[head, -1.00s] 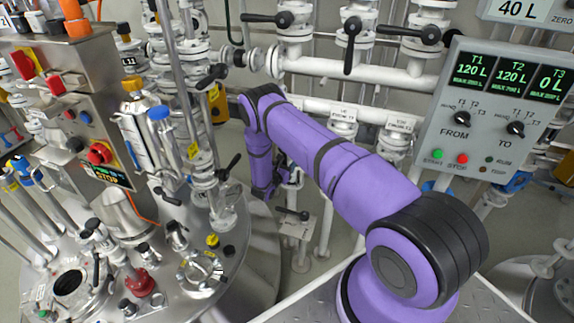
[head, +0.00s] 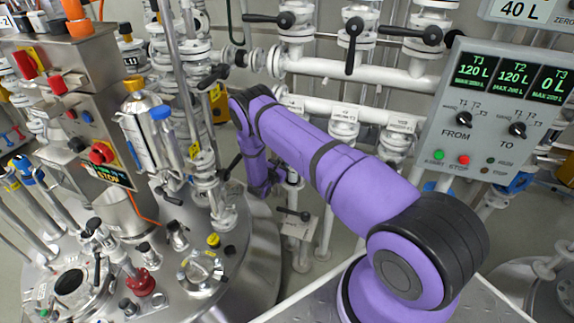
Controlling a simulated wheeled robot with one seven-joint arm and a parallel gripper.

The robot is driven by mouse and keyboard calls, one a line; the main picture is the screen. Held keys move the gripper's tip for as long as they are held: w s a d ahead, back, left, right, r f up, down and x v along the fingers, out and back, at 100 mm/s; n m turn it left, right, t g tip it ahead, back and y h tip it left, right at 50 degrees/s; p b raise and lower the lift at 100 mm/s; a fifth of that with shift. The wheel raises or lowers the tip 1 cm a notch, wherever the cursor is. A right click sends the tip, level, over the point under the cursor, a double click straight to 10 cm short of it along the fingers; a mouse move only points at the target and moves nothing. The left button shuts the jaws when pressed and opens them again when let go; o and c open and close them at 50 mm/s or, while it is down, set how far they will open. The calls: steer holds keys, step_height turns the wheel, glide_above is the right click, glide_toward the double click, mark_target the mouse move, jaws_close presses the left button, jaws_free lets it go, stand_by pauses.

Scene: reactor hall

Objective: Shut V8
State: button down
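No tag reading V8 is legible, so I cannot tell which valve it is. Several black lever handles are in the head view. A low lever (head: 292,213) sits on a small plate below my wrist. Another lever (head: 231,166) stands tilted beside the vessel's piping. My gripper (head: 284,178) is at the end of my purple forearm, small, dark and partly hidden among pipes. Its fingers cannot be made out.
A steel vessel (head: 235,268) with crowded fittings fills the left. A control box with a stop button (head: 102,153) stands above it. A grey transfer panel (head: 490,115) shows T1 120 L, T2 120 L and T3 0 L. White pipes (head: 340,68) run behind my arm.

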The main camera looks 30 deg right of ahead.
steer(key=w+a+r+m+t+y, duration=0.1)
steer(key=w+a+r+m+y, duration=0.2)
steer(key=r+m, duration=0.6)
steer(key=shift+w+a+m+t, duration=0.4)
steer(key=shift+w+a+m, duration=0.6)
steer(key=shift+w+m, duration=0.95)
steer(key=shift+s+r+m, duration=0.15)
steer(key=shift+s+m, duration=0.15)
steer(key=shift+m, duration=0.05)
steer(key=c, duration=0.9)
jaws_free()
steer(key=shift+c, duration=0.2)
steer(key=shift+s, duration=0.1)
steer(key=v, duration=1)
steer(key=shift+s+a, duration=0.25)
steer(key=shift+r, duration=0.1)
